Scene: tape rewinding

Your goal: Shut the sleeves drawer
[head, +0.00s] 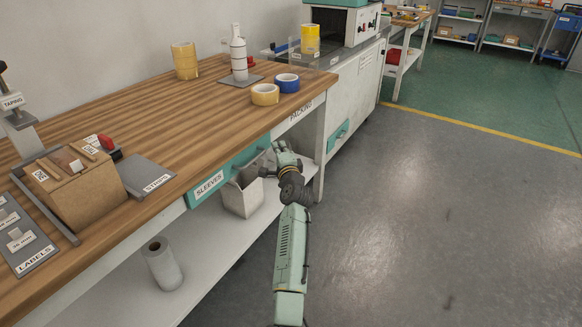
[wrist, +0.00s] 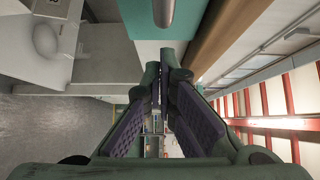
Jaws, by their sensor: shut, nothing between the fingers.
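The sleeves drawer (head: 228,172) has a teal front with a white SLEEVES label and sits under the wooden bench top. Its front looks close to the bench edge; I cannot tell whether it is fully shut. In the wrist view a teal panel (wrist: 158,50) with a rounded grey handle (wrist: 166,14) lies just beyond the fingertips. My gripper (head: 266,166) is shut and empty at the right end of the drawer front. Its fingertips (wrist: 160,78) also show in the wrist view, close to the panel; contact cannot be told. My gripper partly hides the drawer's right end in the head view.
A light box (head: 241,199) and a grey roll (head: 161,263) stand on the lower shelf (head: 205,243). The wooden bench top (head: 170,120) holds tape rolls, a bottle and a cardboard box (head: 82,205). The floor (head: 420,220) to the right is clear.

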